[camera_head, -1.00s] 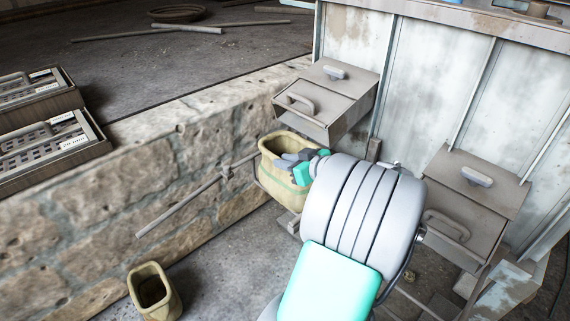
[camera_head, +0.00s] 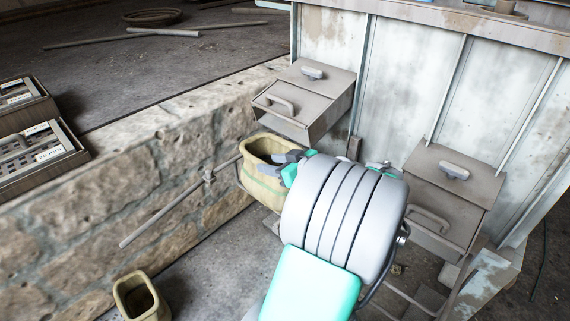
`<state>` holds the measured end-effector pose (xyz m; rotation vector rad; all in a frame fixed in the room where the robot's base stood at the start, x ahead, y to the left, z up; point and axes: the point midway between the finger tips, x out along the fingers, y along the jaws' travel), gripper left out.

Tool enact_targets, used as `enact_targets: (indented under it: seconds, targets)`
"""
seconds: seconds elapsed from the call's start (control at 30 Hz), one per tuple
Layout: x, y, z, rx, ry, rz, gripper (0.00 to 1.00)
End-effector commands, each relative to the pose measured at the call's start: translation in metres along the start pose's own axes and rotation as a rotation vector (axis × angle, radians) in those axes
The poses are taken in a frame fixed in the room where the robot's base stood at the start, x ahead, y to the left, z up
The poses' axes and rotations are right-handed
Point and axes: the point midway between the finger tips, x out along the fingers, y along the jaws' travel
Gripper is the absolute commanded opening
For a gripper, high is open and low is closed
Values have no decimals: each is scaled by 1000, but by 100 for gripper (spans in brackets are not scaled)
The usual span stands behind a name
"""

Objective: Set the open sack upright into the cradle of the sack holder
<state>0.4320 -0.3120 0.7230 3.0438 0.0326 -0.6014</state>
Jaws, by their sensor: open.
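The open sack (camera_head: 257,185) is yellowish with a green stripe. It stands about upright, mouth up, by the stone wall. The sack holder (camera_head: 208,176) shows as a grey bar with a long slanting rod. A thin bar of it runs by the sack's left side, so the sack appears to sit in the cradle; its base and most of the cradle are hidden behind my arm. My gripper (camera_head: 281,163) is open at the right side of the sack's rim. Its grey fingers overlap the rim in the picture; I cannot tell whether they touch.
A smaller beige open sack or bin (camera_head: 142,299) stands on the floor at lower left. Grey lidded boxes hang on the metal panel, one behind the sack (camera_head: 305,95) and one at right (camera_head: 452,190). Trays (camera_head: 40,150) lie on the stone wall (camera_head: 110,190).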

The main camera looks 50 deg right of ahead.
Motion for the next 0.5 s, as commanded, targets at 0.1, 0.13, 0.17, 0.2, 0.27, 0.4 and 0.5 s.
enact_targets:
  seconds: [0.1, 0.13, 0.17, 0.2, 0.27, 0.4, 0.5]
  targets:
    - [-35, 2, -3, 2, 0, 8, 41]
    - [-43, 2, -3, 2, 1, 8, 41]
    - [-51, 2, -2, 3, 0, 7, 41]
    - [-61, 2, -3, 2, 1, 7, 41]
    - [-74, 1, -3, 0, 1, 6, 41]
    - [-93, 0, -1, 2, 0, 2, 41]
    - [-98, 0, 0, 0, 1, 0, 41]
